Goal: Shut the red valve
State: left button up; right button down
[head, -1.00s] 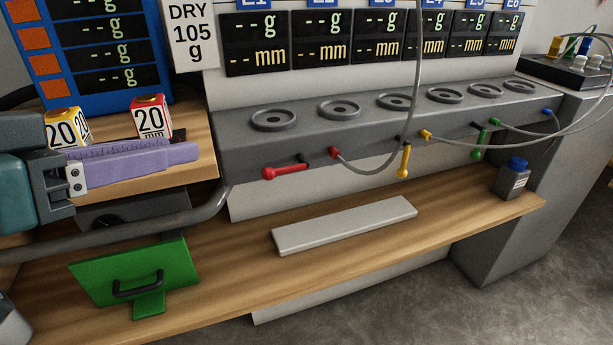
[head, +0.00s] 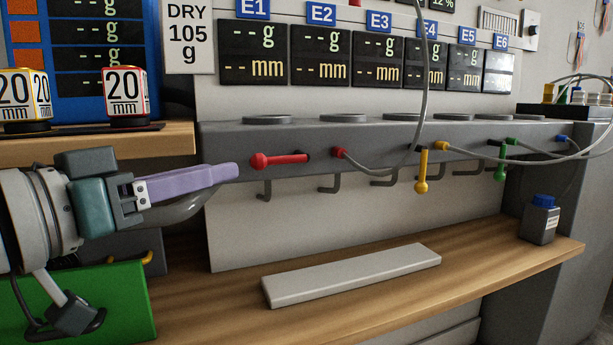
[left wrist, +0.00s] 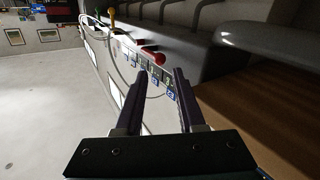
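The red valve (head: 282,160) is a short lever with a round knob at its left end, on the front of the long grey bench unit. It lies nearly level, its right end at a dark pivot. My left gripper (head: 236,170) has lilac fingers pointing right, their tips just left of the knob and apart from it in the picture. In the left wrist view the fingers (left wrist: 160,78) are spread with nothing between them, and the red valve (left wrist: 150,57) shows just beyond the tips. My right gripper is not in view.
A red plug (head: 338,153) with a grey hose sits right of the valve. A yellow lever (head: 421,172) and a green lever (head: 500,165) hang down further right. Below are hooks, a pale slab (head: 350,275) on the wooden shelf, and a green panel (head: 110,300) at lower left.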

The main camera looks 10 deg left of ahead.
aim_at(252, 163)
pick_arm(q)
jog(key=b+x, duration=0.2)
jog(key=x, duration=0.4)
grip_shut()
dwell(1.4)
